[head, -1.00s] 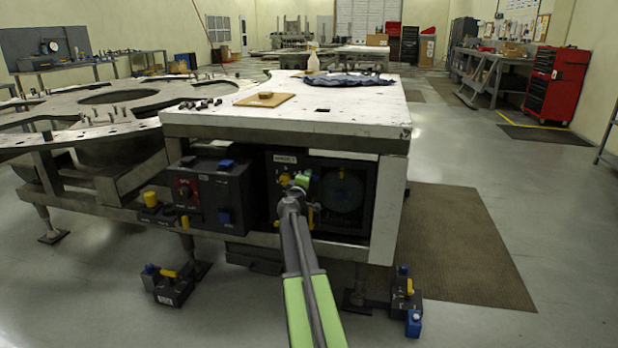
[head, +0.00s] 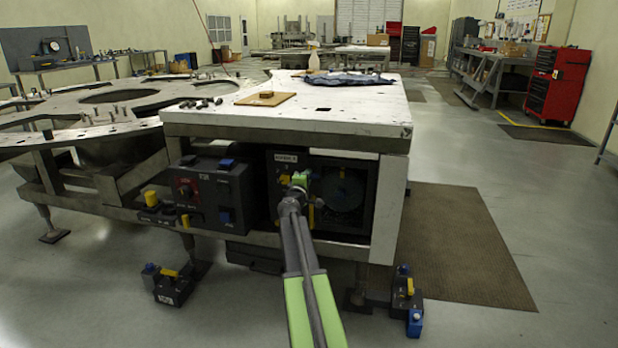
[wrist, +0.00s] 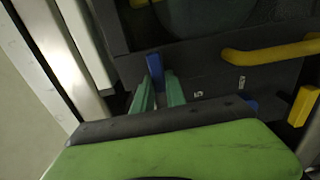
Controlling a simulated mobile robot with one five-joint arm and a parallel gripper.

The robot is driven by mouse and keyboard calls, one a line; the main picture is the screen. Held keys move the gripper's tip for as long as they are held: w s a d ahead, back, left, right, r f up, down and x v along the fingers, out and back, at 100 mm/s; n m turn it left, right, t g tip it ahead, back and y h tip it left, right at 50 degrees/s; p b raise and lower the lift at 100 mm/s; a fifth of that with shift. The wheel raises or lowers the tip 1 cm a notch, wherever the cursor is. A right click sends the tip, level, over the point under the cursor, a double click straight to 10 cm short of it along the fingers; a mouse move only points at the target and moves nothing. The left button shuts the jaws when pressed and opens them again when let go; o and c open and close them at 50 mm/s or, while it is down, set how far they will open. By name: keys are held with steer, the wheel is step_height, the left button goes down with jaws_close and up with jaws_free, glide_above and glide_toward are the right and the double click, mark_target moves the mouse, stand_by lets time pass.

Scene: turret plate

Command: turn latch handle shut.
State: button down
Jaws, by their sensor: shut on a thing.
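My gripper (head: 300,180) reaches into the dark panel bay under the white-topped table. In the wrist view its two green fingers (wrist: 160,84) are closed on a small blue handle (wrist: 154,66), which stands out between and beyond the fingertips. I take it as the latch handle, but its pivot and angle are hard to make out. In the head view my arm and gripper hide it. A bent yellow handle (wrist: 268,52) lies to the right in the wrist view, apart from the fingers.
A dark box with knobs and switches (head: 211,192) sits left of the bay. A round disc (head: 343,187) is right of my gripper. A white panel (head: 388,207) closes the bay's right side.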

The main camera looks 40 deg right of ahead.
steer(key=c, duration=1.5)
jaws_free()
steer(key=shift+w+a, duration=0.2)
steer(key=shift+o, duration=0.7)
steer(key=shift+s+d, duration=0.1)
steer(key=v, duration=1.7)
steer(key=shift+a, duration=0.25)
